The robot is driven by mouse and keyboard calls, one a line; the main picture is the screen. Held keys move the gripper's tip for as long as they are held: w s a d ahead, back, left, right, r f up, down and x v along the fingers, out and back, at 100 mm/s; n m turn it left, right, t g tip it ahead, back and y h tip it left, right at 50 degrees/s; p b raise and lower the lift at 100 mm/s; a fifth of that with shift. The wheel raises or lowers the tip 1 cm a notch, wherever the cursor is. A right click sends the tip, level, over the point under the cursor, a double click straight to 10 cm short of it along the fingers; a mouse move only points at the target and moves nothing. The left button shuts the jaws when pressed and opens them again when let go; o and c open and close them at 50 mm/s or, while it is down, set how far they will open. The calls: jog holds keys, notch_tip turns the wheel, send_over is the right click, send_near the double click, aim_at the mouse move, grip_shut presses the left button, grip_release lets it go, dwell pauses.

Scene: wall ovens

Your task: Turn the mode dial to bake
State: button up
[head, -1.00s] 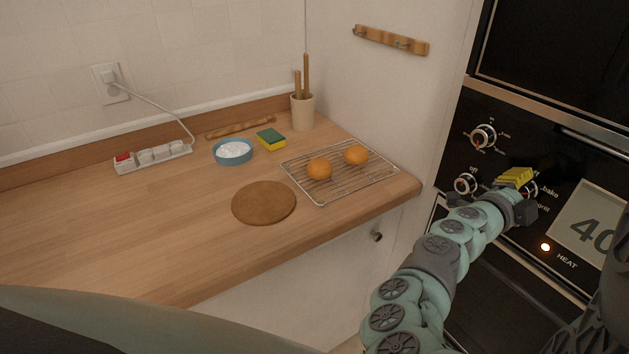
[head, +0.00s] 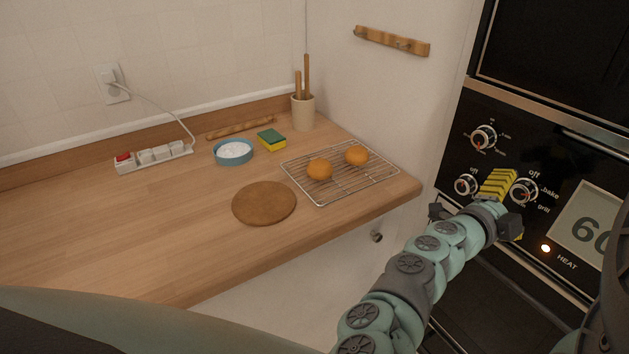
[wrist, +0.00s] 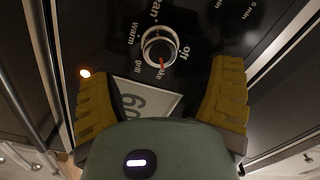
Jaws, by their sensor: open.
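The mode dial (head: 524,191) is a round, silver-rimmed knob on the black oven panel, with labels off, bake and grill beside it. It also shows in the wrist view (wrist: 158,47), where its red mark points toward the partly hidden bake label. My gripper (head: 497,185) is open and empty, with ribbed yellow fingers, just left of the dial in the head view. In the wrist view, the fingers (wrist: 162,95) are spread wide below the dial and do not touch it.
Two other dials, an upper one (head: 484,138) and a lower left one (head: 466,185), sit close by. An orange heat light (head: 546,248) is lit beside the display (head: 590,228). The wooden counter (head: 140,230) is left, with a wire rack (head: 340,187).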

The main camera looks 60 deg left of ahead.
jog(key=s, duration=0.6)
jog(key=shift+s+a, duration=0.15)
jog(key=shift+s, duration=0.25)
